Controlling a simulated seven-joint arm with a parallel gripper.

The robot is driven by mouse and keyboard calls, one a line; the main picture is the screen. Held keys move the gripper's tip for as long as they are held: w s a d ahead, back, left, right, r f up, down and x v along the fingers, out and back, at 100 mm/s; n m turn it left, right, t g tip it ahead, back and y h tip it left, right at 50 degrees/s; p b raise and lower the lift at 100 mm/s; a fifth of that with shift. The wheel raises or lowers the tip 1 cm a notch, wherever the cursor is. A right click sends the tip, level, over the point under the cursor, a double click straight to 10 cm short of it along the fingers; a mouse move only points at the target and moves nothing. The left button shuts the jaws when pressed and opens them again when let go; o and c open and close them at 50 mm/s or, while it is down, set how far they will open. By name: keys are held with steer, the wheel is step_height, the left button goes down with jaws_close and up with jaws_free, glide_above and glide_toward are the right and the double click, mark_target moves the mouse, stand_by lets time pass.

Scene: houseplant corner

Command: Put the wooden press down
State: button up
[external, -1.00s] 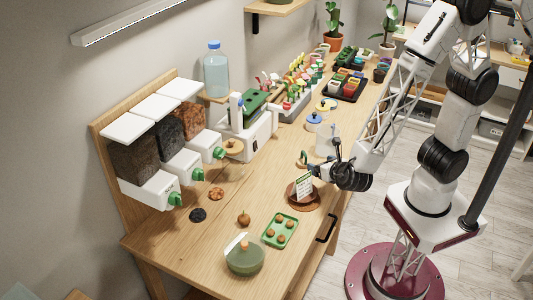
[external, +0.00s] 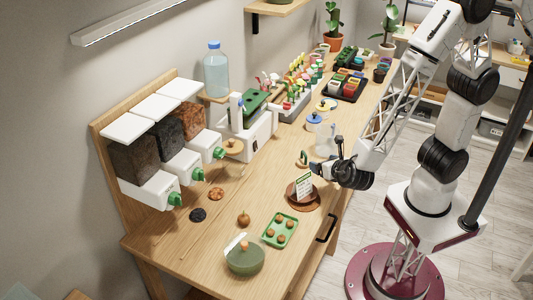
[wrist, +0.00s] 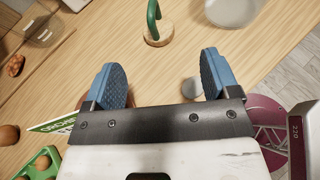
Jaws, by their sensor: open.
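The wooden press (external: 302,162) is a small round wooden disc with a green loop handle. It stands upright on the table, disc down, left of the clear jug in the external view. In the wrist view the press (wrist: 158,37) lies just beyond the fingertips, its handle pointing up the picture. My gripper (external: 314,168) is beside the press, low over the table's right part.
A terracotta saucer (external: 317,204) with a small pot and white-green label stands close in front of my gripper. A clear jug (external: 325,143) is just behind. A green tray (external: 267,238) with brown balls is nearer the front. Bare table lies left of the press.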

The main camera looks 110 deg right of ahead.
steer(key=s+a+r+m+y, duration=0.4)
steer(key=s+r+m+y, duration=0.2)
steer(key=s+r+m, duration=0.3)
steer(key=s+a+r+m+y, duration=0.5)
steer(key=s+r+m+y, duration=0.2)
steer(key=s+r+m, duration=0.2)
steer(key=shift+s+a+r+m, duration=0.15)
steer(key=shift+r+m, duration=0.45)
steer(key=shift+m, duration=0.3)
